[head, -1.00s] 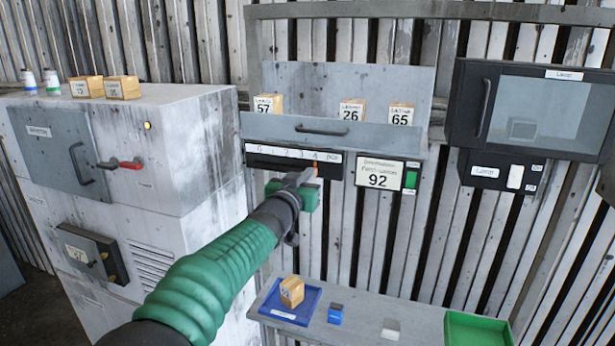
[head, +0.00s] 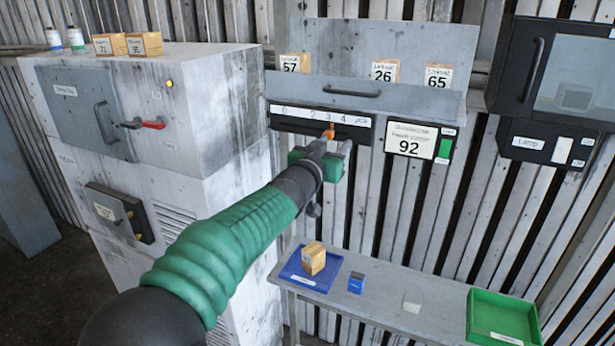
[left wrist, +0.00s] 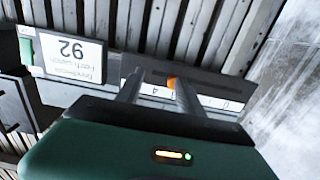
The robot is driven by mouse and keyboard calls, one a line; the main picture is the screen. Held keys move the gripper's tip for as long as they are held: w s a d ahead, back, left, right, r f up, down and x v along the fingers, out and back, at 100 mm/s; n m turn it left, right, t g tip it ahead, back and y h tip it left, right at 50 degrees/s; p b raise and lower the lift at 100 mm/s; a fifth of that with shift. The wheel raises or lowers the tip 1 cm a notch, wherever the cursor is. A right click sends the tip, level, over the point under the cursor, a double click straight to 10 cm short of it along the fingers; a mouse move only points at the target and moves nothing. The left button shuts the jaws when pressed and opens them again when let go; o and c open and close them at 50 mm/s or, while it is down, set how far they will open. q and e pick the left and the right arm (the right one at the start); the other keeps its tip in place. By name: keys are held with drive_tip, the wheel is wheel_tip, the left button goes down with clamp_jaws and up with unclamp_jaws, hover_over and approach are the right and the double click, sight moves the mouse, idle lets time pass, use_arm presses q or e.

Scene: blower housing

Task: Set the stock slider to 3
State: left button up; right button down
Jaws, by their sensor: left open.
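The stock slider is a black strip (head: 290,126) under a white scale marked 0 to 4 and "pcs". Its orange knob (head: 330,132) stands at about the 3 mark. My left gripper (head: 336,147) is open in front of the strip, just below the knob. In the left wrist view, upside down, the orange knob (left wrist: 172,83) shows between the two fingers (left wrist: 158,90), nearer the right one. The 4 on the scale shows beside it. I cannot tell whether a finger touches the knob. My right gripper is not in view.
A sign reading 92 (head: 411,142) with a green switch is right of the slider. Below, a shelf (head: 385,305) holds a blue tray (head: 293,272) and a green tray (head: 480,300). A grey cabinet (head: 225,110) stands left.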

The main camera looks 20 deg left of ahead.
use_arm(q)
drive_tip(key=s+b, duration=0.2)
drive_tip(key=s, duration=1.5)
drive_tip(key=shift+s+a+r, duration=0.3)
drive_tip(key=shift+r, duration=0.05)
drive_tip(key=shift+w+f, duration=0.1)
idle(0.4)
